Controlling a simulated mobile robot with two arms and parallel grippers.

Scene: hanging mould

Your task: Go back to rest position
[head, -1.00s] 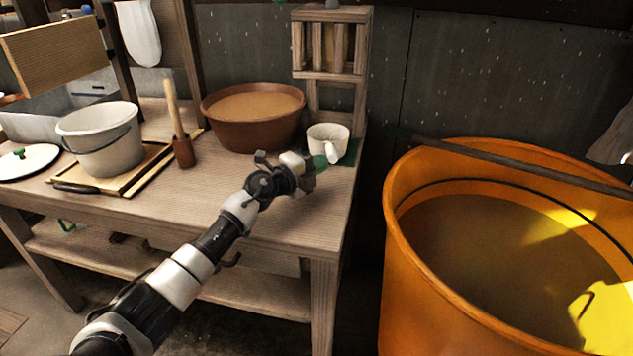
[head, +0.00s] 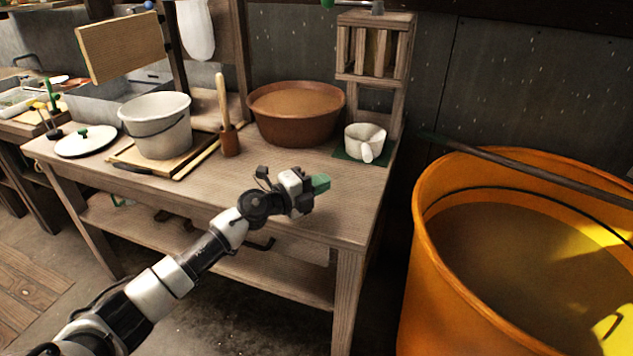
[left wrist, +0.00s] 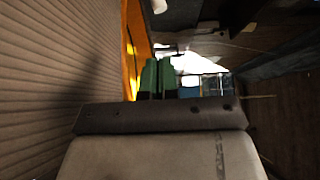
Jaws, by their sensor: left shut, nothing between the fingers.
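My left gripper (head: 320,184) has green fingertips and is shut and empty. It is in front of the wooden table's front part in the head view, apart from the things on it. In the left wrist view its two green fingers (left wrist: 157,78) lie side by side, with nothing between them. A white cup (head: 364,140) with a handle stands on a green mat (head: 345,155) at the table's right end, beyond the gripper. My right gripper is not in view.
The wooden table (head: 290,215) bears a brown basin (head: 297,128), a white bucket (head: 160,138), a pestle-like tool (head: 225,110) and a lid (head: 86,142). A large orange tub (head: 440,240) stands on the right, with a dark bar across it. The table's front middle is clear.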

